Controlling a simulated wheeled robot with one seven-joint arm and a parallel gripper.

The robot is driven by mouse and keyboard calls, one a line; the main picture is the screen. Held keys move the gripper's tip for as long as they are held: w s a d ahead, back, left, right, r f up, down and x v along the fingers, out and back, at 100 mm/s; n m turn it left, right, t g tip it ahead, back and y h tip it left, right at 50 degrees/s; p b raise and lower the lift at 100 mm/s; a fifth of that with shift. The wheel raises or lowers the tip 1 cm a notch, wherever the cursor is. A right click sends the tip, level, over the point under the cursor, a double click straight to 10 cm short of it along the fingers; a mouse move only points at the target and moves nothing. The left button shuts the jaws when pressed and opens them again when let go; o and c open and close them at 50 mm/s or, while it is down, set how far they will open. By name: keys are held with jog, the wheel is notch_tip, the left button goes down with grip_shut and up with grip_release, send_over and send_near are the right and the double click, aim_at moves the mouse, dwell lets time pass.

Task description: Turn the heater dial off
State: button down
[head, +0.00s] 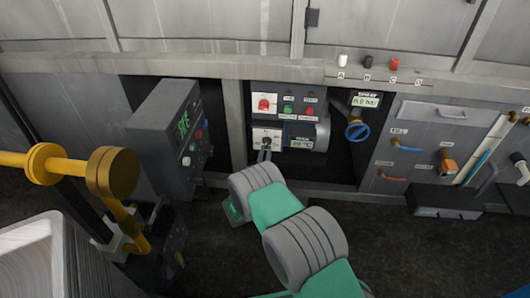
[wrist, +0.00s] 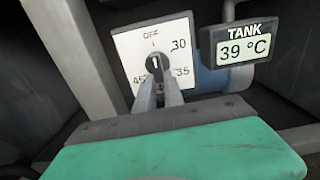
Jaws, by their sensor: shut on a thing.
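The heater dial (wrist: 155,62) is a small black knob with a white mark, on a white square plate (wrist: 133,42). The plate reads OFF at the top, with 30, 35 and 45 around it and a partly hidden label at the bottom. The white mark on the knob looks roughly upright, toward OFF. My gripper (wrist: 158,78) is shut on the knob, its two grey fingers reaching up from below. In the head view, my gripper (head: 265,152) reaches the dial plate (head: 260,134) below the red button, and the knob is too small to read there.
A tank display (wrist: 243,47) reads 39 °C, right of the dial. A red button (head: 264,104) sits above the plate. A blue valve handle (head: 358,131) is to the right. A grey control box (head: 165,135) with a green display stands left of my arm.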

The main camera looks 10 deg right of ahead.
jog(key=shift+r, duration=0.1)
jog(key=c, duration=1.4)
grip_release()
jog(key=shift+c, duration=0.2)
jog(key=p+v, duration=0.2)
jog(key=v, duration=0.5)
jog(key=shift+s, duration=0.35)
jog(key=shift+a, duration=0.1)
